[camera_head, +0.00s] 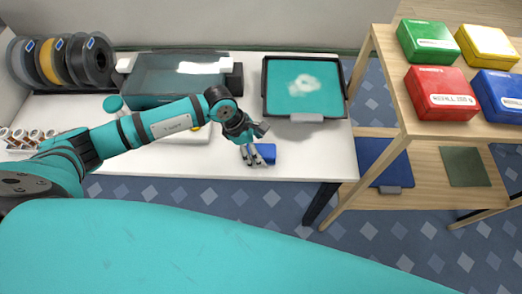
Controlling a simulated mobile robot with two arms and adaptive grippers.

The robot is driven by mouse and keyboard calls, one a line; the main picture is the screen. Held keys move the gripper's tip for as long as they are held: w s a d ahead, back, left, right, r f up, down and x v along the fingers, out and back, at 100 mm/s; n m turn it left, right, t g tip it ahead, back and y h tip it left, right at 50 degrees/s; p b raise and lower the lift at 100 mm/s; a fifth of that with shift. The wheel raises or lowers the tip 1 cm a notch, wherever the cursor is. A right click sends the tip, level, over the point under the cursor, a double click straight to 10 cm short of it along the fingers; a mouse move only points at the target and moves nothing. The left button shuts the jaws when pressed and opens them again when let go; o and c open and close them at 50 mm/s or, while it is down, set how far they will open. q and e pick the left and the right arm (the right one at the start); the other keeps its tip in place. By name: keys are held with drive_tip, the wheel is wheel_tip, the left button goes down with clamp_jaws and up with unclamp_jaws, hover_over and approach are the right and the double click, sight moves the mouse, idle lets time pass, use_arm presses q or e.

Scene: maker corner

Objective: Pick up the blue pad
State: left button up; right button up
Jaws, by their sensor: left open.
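A small blue pad (267,151) lies on the white table near its front edge. My left gripper (257,161) reaches in from the left and points down at the left end of this pad. Its fingers are open and partly cover the pad; I cannot tell whether they touch it. A larger flat blue sheet (380,160) with a grey tab lies on the lower shelf of the wooden rack at right. My right gripper is not in view.
A teal tray (348,75) with a dark rim sits on the table right of the gripper. A dark-framed machine (150,72) and spools (88,62) stand behind my arm. Green (428,42), yellow (487,46), red (440,93) and blue (500,95) boxes fill the rack top.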

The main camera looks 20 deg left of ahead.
use_arm(q)
drive_tip(key=shift+x, duration=1.4)
drive_tip(key=c, duration=1.2)
